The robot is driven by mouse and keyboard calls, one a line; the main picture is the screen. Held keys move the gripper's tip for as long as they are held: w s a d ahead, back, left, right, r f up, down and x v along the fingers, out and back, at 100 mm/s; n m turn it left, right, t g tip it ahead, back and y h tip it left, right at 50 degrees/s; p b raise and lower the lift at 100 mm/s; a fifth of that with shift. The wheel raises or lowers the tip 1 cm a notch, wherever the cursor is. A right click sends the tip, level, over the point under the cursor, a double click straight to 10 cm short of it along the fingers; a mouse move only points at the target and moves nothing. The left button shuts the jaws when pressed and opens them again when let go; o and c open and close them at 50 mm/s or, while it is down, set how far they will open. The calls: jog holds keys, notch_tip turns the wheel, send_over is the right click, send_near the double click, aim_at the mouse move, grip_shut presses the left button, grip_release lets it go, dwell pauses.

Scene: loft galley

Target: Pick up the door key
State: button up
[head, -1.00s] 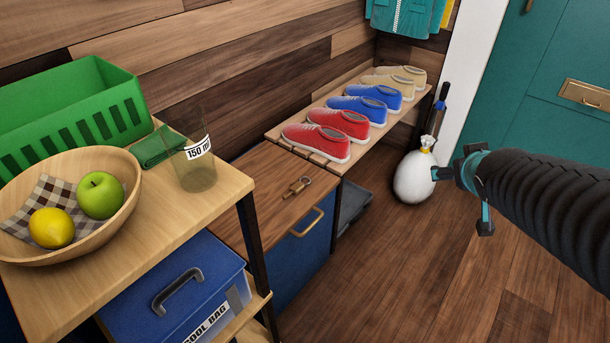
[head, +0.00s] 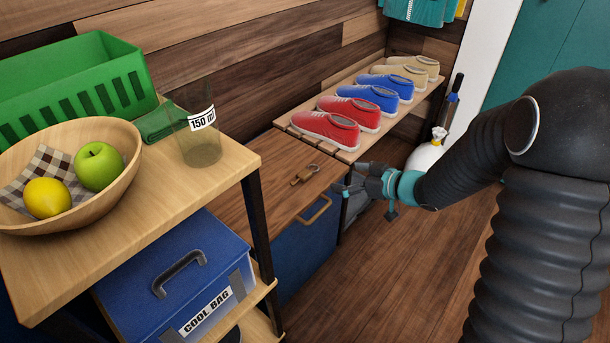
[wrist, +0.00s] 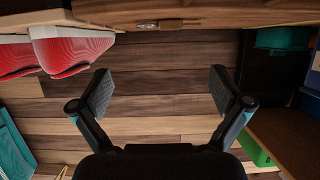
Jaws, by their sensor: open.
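The door key (head: 304,174) is a small brass-brown piece with a ring end, lying flat on the wooden top of the low blue cabinet (head: 262,200). In the wrist view the key (wrist: 168,24) shows small at the top edge, on the wood. My gripper (head: 348,181) is open and empty, just right of the cabinet's front edge, apart from the key. In the wrist view both fingers of my gripper (wrist: 160,88) are spread, with only the plank wall visible between them.
Several shoes, the nearest pair red (head: 330,128), stand on a slatted bench behind the key. A side table in front holds a wooden bowl (head: 122,185), a clear measuring cup (head: 203,150) and a green basket (head: 75,85).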

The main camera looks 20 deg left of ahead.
send_near(311, 172)
jog(key=x, duration=0.3)
jog(key=shift+w+a+r+b, duration=0.1)
jog(key=shift+w+a+b, duration=0.1)
jog(key=shift+a+b, duration=0.1)
jog(key=shift+f+b+x, duration=0.1)
jog(key=shift+b+x, duration=0.05)
jog(key=shift+x, duration=1.15)
jog(key=shift+f+b+x, duration=0.15)
jog(key=shift+x, duration=1.15)
jog(key=shift+s+d, duration=0.1)
jog(key=c, duration=1)
jog(key=shift+c, duration=0.2)
